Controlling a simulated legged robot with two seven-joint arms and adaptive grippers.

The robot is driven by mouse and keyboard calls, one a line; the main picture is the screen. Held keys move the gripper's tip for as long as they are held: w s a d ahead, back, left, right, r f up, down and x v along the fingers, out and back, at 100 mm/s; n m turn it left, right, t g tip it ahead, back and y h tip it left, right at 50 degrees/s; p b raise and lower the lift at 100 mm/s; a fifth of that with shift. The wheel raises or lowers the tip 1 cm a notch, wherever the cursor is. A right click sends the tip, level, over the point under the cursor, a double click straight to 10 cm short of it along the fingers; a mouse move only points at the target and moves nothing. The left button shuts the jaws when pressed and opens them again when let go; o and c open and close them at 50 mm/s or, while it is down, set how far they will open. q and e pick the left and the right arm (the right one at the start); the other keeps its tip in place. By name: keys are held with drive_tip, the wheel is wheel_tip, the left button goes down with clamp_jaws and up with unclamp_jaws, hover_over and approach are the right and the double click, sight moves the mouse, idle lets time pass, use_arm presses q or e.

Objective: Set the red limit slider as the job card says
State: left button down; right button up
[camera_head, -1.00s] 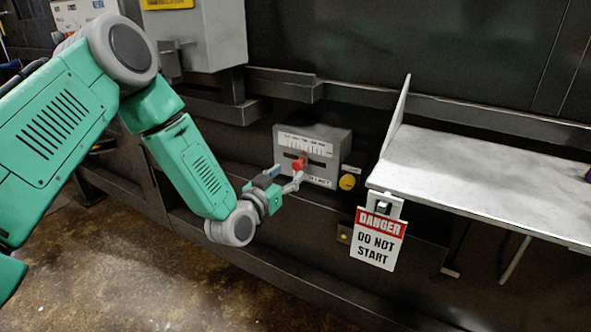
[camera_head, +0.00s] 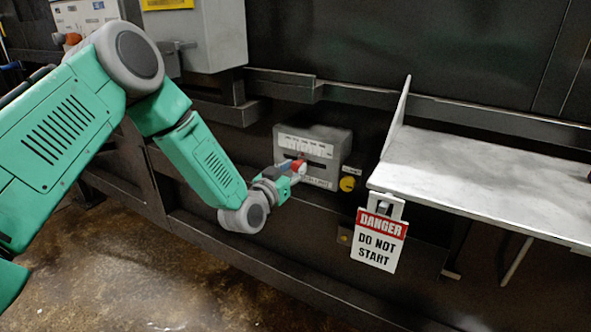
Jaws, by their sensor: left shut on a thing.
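The red limit slider knob (camera_head: 298,165) sits on the front of a grey box (camera_head: 343,146) with a white scale (camera_head: 304,146) above a dark slot. The scale's marks are too small to read. My left gripper (camera_head: 296,172) is shut on the red knob, which is partly hidden by its fingers. The knob is near the middle of the slot. A white card with print (camera_head: 85,8) at the top left may be the job card; its text cannot be read. My right gripper is not in view.
A yellow round button (camera_head: 347,184) is at the box's lower right. A white shelf (camera_head: 480,180) juts out on the right, with a "DANGER DO NOT START" tag (camera_head: 378,240) hanging from its corner. A grey cabinet (camera_head: 208,35) is above left.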

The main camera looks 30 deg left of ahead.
use_arm(q)
drive_tip(key=shift+a, duration=1.15)
drive_tip(key=c, duration=1.3)
unclamp_jaws()
drive_tip(key=shift+o, duration=0.2)
drive_tip(key=s, duration=1.2)
drive_tip(key=shift+a, duration=0.25)
drive_tip(key=shift+f, duration=0.2)
